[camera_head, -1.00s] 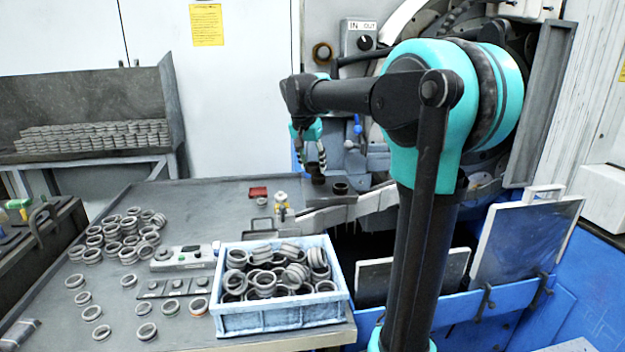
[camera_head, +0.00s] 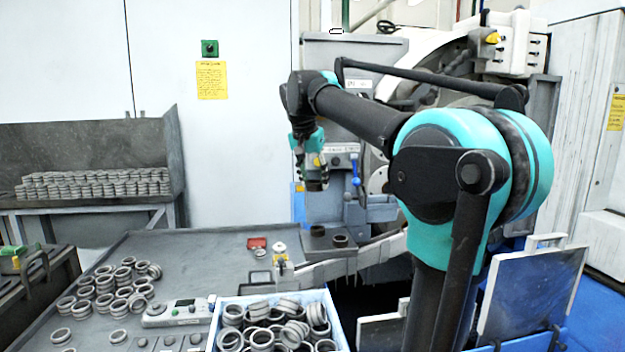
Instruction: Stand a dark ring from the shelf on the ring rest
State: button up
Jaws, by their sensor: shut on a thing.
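My gripper (camera_head: 315,174) hangs from the arm, pointing down, in front of the grinder. It is shut on a small dark ring (camera_head: 316,186), which shows at its lower end, clear above the surface below. Two more dark rings, one at the left (camera_head: 318,230) and one at the right (camera_head: 340,240), sit side by side on a grey shelf (camera_head: 327,251) below the gripper. I cannot tell which part is the ring rest.
A blue crate (camera_head: 222,333) full of rings stands at the front of the table (camera_head: 205,255). Loose rings (camera_head: 105,285) lie to its left, near a control box (camera_head: 178,312). The grinder (camera_head: 385,185) stands behind my arm.

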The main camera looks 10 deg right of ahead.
jog(key=s, duration=1)
dwell(0.3)
